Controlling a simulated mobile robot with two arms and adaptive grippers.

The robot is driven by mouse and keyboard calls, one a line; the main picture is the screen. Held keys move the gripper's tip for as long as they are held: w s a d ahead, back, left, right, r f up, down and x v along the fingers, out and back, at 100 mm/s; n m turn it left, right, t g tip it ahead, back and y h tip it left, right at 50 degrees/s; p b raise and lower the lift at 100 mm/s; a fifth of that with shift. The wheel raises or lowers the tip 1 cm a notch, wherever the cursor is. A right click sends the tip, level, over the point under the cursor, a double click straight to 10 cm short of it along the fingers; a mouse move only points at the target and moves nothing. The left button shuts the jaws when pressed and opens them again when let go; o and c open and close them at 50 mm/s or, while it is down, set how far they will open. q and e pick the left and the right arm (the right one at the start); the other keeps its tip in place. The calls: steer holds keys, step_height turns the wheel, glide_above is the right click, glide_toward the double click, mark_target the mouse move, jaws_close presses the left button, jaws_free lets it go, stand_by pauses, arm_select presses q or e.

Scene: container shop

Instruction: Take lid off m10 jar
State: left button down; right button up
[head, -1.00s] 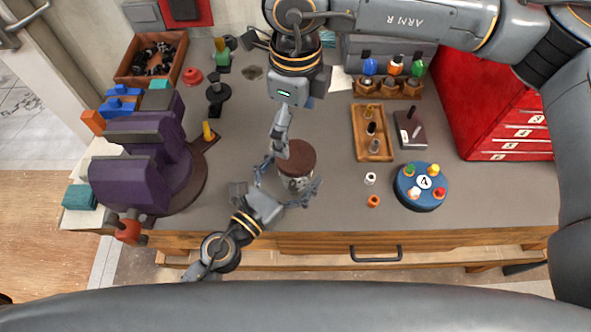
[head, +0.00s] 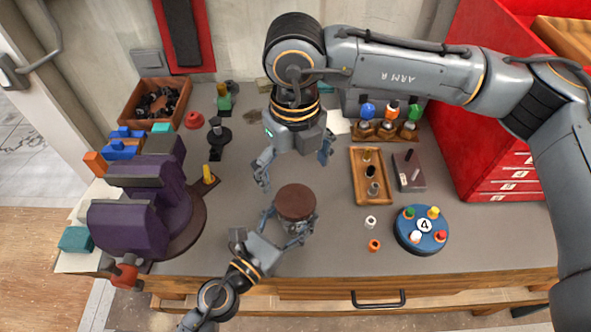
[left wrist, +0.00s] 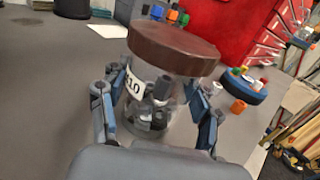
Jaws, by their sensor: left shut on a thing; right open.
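The m10 jar is a clear jar (left wrist: 150,88) with dark metal parts inside and a white label, partly hidden, ending in "10". Its brown lid (head: 295,201) sits on top; it also shows in the left wrist view (left wrist: 174,46). My left gripper (head: 284,232) is shut around the jar's body below the lid, with a finger on each side in the left wrist view (left wrist: 160,108). My right gripper (head: 293,168) is open and empty, above and behind the lid, with its fingers apart.
A purple vise (head: 140,205) stands on the left. A wooden tray (head: 386,177), a blue round holder (head: 420,248) marked 4, and small white (head: 370,222) and orange (head: 375,245) rings lie to the right. A red tool cabinet (head: 500,150) stands far right.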

mark_target(296, 200)
steer(key=m, duration=0.7)
steer(key=shift+m, duration=0.4)
steer(key=m, duration=0.3)
steer(key=shift+m, duration=0.3)
steer(key=m, duration=0.3)
steer(key=shift+m, duration=0.3)
steer(key=shift+f, duration=4)
steer(key=shift+c, duration=0.5)
